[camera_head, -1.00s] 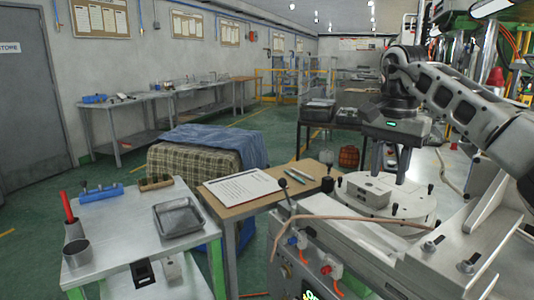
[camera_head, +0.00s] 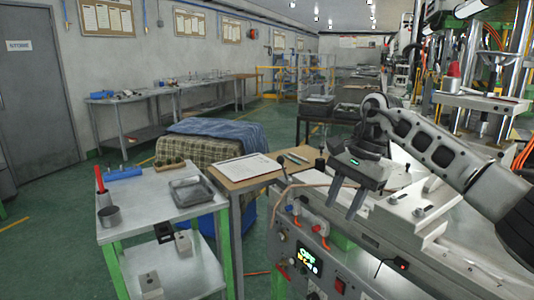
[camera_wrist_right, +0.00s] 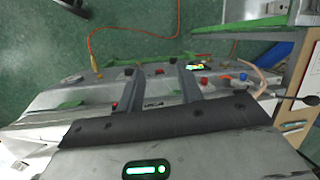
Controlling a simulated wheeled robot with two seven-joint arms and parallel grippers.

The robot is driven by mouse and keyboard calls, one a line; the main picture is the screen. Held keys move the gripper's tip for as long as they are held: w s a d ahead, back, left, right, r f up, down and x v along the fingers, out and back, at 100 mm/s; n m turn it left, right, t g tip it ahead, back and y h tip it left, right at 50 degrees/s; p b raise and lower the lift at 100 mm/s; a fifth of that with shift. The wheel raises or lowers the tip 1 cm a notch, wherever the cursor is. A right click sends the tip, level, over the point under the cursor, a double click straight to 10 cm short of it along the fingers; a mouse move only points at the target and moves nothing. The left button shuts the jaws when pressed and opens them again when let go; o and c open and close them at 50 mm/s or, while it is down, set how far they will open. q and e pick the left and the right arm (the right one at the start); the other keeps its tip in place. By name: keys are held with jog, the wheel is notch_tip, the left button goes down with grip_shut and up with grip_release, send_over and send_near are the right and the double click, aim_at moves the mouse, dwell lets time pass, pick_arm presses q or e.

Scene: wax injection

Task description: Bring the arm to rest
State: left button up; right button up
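My right arm comes in from the right in the head view. Its gripper (camera_head: 345,205) points down and hangs above the front part of the grey machine bench (camera_head: 330,246). In the right wrist view, the two dark fingers of my right gripper (camera_wrist_right: 158,72) stand apart with nothing between them. The machine's front with its knobs lies beyond and below them. I cannot tell the exact height of the fingertips above the bench. My left arm and gripper are not in view.
A metal cart (camera_head: 150,203) with a grey tray (camera_head: 188,192) and a blue block (camera_head: 124,173) stands at left. A wooden-topped table (camera_head: 229,182) with a paper (camera_head: 247,168) lies between cart and machine. A copper-coloured tube (camera_head: 310,185) runs near the gripper. Green floor is free at far left.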

jog(key=s+a+f+m+t+y, duration=0.2)
jog(key=s+a+f+m+y, duration=0.3)
jog(key=a+m+y, duration=0.4)
jog(key=s+a+f+m+t+y, duration=0.1)
jog(key=s+a+f+m+y, duration=0.35)
jog(key=a+m+y, duration=0.55)
jog(key=s+d+f+m+t+h, duration=0.2)
jog(key=d+f+m+t+h, duration=0.4)
jog(key=m, duration=0.7)
jog(key=s+d+f+m+t+h, duration=0.2)
jog(key=d+f+m+t+h, duration=0.15)
jog(key=m+t+h, duration=0.7)
jog(key=s+d+f+m+g+h, duration=0.1)
jog(key=s+d+f+m+g, duration=0.3)
jog(key=s+f+m, duration=0.3)
jog(key=s+d+f+m+g+h, duration=0.2)
jog(key=s+d+f+m+g, duration=0.3)
jog(key=m, duration=0.5)
jog(key=s+f, duration=0.2)
jog(key=s, duration=0.1)
jog(key=shift+s+f, duration=0.2)
jog(key=shift+s, duration=0.1)
